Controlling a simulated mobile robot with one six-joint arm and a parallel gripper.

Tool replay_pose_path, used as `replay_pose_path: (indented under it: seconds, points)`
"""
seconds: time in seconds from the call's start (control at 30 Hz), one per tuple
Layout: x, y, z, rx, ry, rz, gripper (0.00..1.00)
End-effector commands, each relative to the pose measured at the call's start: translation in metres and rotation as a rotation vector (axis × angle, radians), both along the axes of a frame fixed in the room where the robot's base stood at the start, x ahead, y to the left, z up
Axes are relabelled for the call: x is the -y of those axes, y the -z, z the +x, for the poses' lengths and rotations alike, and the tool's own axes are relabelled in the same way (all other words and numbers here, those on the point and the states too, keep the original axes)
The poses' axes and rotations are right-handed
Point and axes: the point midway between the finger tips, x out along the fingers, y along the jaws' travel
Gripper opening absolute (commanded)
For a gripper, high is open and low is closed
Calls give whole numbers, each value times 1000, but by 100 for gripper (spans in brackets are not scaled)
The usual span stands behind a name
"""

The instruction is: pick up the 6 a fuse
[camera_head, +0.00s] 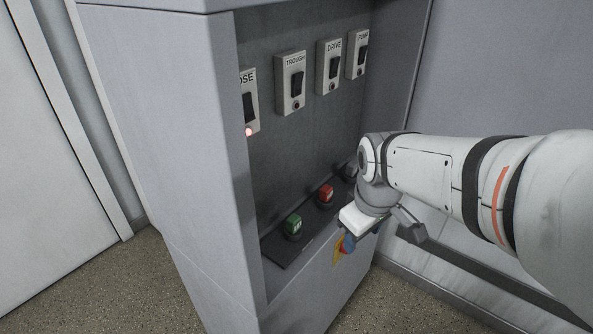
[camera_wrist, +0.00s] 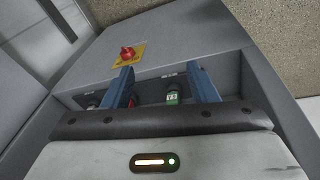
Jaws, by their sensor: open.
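A green fuse (camera_head: 293,224) with a white label stands upright on the dark shelf (camera_head: 283,252) inside the cabinet recess; its label is too small to read. A red fuse (camera_head: 326,193) stands beyond it, and a grey one (camera_head: 350,171) is partly hidden by my arm. My gripper (camera_head: 346,243) is open and empty, outside the recess near the cabinet's front face. In the wrist view, the green fuse (camera_wrist: 173,93) shows between the two blue fingers of my gripper (camera_wrist: 161,70), nearer the right one. The red fuse is mostly hidden behind the left finger.
Switches labelled TROUGH (camera_head: 291,84) and DRIVE (camera_head: 329,67), among others, line the recess's back wall. A red stop button (camera_wrist: 127,53) on a yellow plate sits on the front face, close to my gripper.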

Motion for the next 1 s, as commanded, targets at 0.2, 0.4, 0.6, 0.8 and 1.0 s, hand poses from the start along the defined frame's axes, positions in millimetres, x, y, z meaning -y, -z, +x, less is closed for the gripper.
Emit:
replay_pose_path:
  seconds: [0.2,0.4,0.6,0.8,1.0]
  points:
    - [-49,10,84,-66,-713,-143,53]
    - [-102,42,142,-114,-1322,-244,53]
    - [-137,72,169,-141,-1700,-299,53]
    - [-146,88,177,-150,-1812,-313,53]
    - [-143,110,180,-151,-1813,-313,53]
